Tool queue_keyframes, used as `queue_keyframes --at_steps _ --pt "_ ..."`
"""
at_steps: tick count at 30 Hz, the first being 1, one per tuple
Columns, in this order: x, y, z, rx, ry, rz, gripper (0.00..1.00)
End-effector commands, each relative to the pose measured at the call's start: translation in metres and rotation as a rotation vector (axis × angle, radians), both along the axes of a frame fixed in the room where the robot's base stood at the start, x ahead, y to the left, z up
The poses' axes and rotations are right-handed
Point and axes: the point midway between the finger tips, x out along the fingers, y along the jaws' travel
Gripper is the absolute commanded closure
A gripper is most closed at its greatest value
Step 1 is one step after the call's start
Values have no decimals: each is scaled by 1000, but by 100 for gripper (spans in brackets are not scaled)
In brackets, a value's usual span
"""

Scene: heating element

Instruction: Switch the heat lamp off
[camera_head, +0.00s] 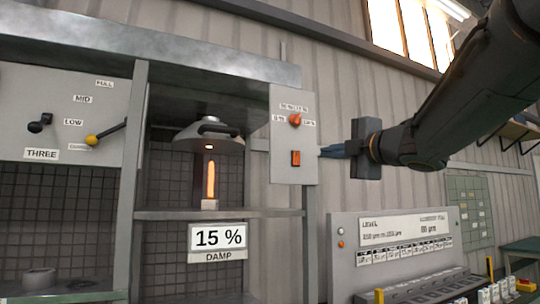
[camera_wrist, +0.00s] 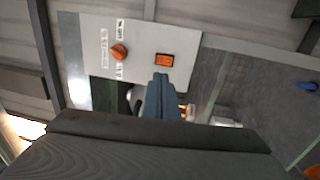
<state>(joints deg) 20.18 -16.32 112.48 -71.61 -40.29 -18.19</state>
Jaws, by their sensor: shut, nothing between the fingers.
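A grey control panel (camera_head: 282,170) carries an orange knob (camera_head: 296,119) with small labels around it and an orange rocker switch (camera_head: 295,158) below. In the wrist view the knob (camera_wrist: 119,52) and the switch (camera_wrist: 163,60) both show uncovered. The heat lamp (camera_head: 205,145) is a metal dome in the bay left of the panel, and an orange glowing piece (camera_head: 211,180) shows under it. My gripper (camera_head: 324,151) is shut and empty, its blue fingers pointing at the panel's right edge near switch height. The fingertips (camera_wrist: 160,78) appear just short of the switch; I cannot tell whether they touch the panel.
A "15 % DAMP" display (camera_head: 218,237) hangs below the lamp shelf (camera_head: 230,213). A left panel (camera_head: 60,105) has a black and a yellow lever. A grey console (camera_head: 400,245) stands below my arm. Open space lies between the panel and my wrist.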

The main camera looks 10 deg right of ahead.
Motion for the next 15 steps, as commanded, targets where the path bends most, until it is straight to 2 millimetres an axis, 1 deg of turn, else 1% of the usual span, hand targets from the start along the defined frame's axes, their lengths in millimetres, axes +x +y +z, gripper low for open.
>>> queue_keyframes --at_steps 12,15 --pt "76 26 10 2 3 3 100" --pt "91 31 12 1 2 2 100"
